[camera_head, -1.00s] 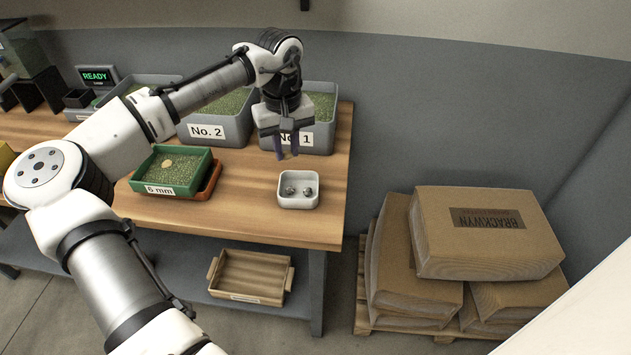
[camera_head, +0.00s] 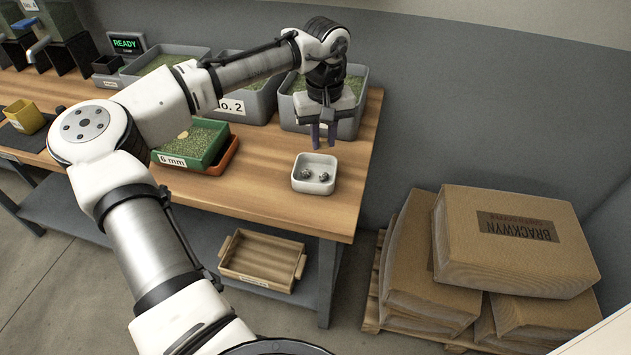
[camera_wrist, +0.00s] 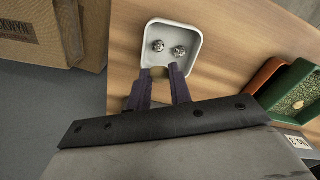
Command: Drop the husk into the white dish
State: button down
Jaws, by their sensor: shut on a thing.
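The white dish (camera_head: 301,186) stands near the right end of the wooden table, with two small dark metallic pieces in it. It also shows in the wrist view (camera_wrist: 193,31). My gripper (camera_head: 323,140) points down above the dish, toward its back side in the head view. In the wrist view my gripper (camera_wrist: 163,82) has its fingertips at the dish's near rim, closed on a small tan piece, the husk (camera_wrist: 158,72). The husk is partly hidden by the fingers and cannot be made out in the head view.
A green 6 mm sieve (camera_head: 198,158) of beans, with a pale piece on top, sits on an orange tray (camera_head: 228,158) left of the dish. Grey bean bins (camera_head: 350,125) line the back. Sacks (camera_head: 510,240) are stacked right of the table. A wooden tray (camera_head: 262,262) lies below.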

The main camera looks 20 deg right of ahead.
jog(key=shift+f, duration=0.7)
jog(key=c, duration=1.2)
grip_release()
jog(key=shift+r, duration=0.15)
notch_tip(320, 180, up, 14)
jog(key=shift+f+b, duration=0.15)
jog(key=shift+b, duration=1.1)
